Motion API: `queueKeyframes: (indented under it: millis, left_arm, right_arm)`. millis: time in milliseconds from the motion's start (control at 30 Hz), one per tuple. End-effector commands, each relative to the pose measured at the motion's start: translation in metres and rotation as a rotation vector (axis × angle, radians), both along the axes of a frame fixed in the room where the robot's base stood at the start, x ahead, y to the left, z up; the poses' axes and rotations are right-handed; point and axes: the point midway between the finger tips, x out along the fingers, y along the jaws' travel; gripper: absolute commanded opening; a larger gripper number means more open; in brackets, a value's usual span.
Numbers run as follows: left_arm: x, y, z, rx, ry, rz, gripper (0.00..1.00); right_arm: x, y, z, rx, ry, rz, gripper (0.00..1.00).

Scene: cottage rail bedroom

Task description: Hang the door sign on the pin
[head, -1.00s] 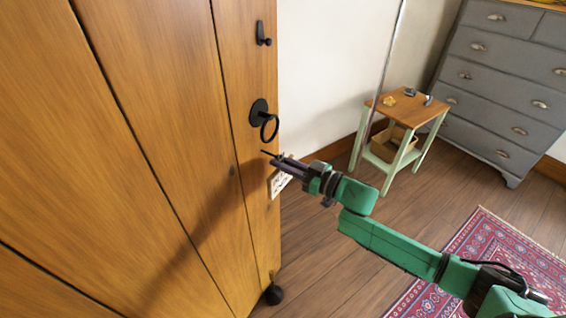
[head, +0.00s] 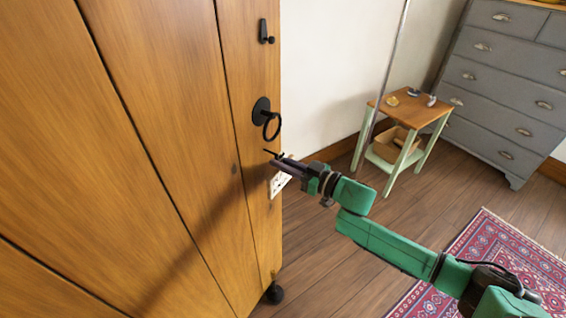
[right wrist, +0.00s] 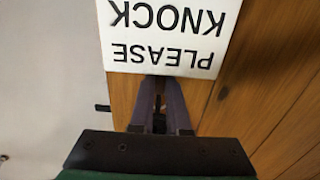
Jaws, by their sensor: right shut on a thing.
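The door sign is white with black letters reading PLEASE KNOCK. It fills the top of the right wrist view (right wrist: 160,48), upside down there, and shows partly in the head view (head: 281,183), below my fingers. My right gripper (head: 279,160) is shut on the sign near its top edge, close in front of the wooden door (head: 180,120). Its fingers also show in the right wrist view (right wrist: 160,105). A black fitting with a small knob (head: 266,32), which may be the pin, is high on the door near its edge. My left gripper is not in view.
A black ring handle (head: 266,118) sits on the door just above my right gripper. A small table (head: 408,110) with small objects and a grey dresser (head: 510,85) stand at the back right. A red rug (head: 490,255) lies on the floor.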

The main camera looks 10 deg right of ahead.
Motion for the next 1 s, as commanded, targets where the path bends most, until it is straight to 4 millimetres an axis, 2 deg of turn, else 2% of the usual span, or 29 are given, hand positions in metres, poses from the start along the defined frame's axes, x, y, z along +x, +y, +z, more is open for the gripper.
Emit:
queueKeyframes:
  millis: [1000]
  left_arm:
    - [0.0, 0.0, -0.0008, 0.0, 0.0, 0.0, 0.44]
  right_arm:
    - [0.0079, 0.0076, -0.0045, 0.001, -0.001, 0.0, 0.0]
